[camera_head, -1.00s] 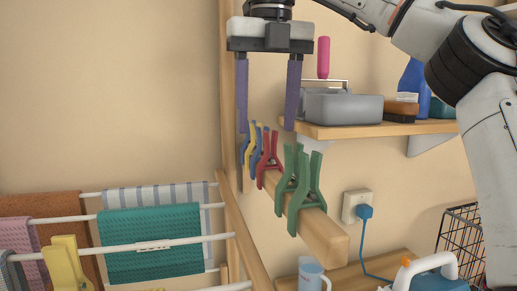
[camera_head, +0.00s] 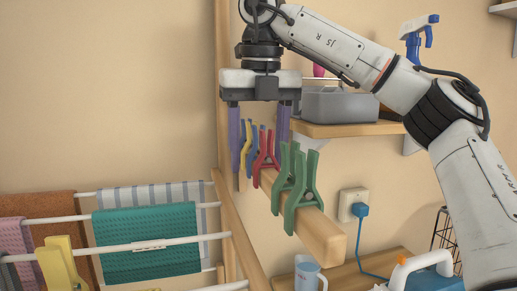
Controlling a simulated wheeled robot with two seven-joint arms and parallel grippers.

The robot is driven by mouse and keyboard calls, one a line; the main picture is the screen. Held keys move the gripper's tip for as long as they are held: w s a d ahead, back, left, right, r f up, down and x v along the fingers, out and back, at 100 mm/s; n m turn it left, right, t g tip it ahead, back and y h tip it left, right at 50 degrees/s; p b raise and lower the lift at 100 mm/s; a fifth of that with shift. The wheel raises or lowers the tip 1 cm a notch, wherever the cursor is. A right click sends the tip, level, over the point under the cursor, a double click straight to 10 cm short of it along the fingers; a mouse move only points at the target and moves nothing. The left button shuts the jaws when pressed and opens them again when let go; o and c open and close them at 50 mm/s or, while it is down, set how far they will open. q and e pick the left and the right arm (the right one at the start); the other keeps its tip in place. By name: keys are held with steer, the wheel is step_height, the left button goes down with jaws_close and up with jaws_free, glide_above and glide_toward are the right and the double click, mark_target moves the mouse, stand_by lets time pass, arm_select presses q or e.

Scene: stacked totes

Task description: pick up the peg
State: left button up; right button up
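Several clothes pegs are clipped along a wooden bar (camera_head: 322,238) in the head view. Two green pegs (camera_head: 302,195) sit nearest its front end, a red peg (camera_head: 265,156) is behind them, and a yellow peg (camera_head: 246,147) and blue pegs are farther back. A separate yellow peg (camera_head: 62,265) is on the drying rack. My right gripper (camera_head: 259,158) is open and empty, pointing down. In the picture its purple fingers stand either side of the yellow, blue and red pegs; the right fingertip is partly hidden behind pegs. Exact depth is unclear. My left gripper is not in view.
A drying rack (camera_head: 190,240) with a teal towel (camera_head: 150,252) stands at lower left. A wall shelf (camera_head: 350,130) with a grey caddy (camera_head: 340,105) is close to the right of the gripper. Below are a mug (camera_head: 307,274) and a plugged-in blue cord (camera_head: 360,211).

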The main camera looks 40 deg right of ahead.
steer(key=c, duration=1.1)
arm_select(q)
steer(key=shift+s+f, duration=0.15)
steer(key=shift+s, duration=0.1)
arm_select(e)
steer(key=shift+r, duration=0.1)
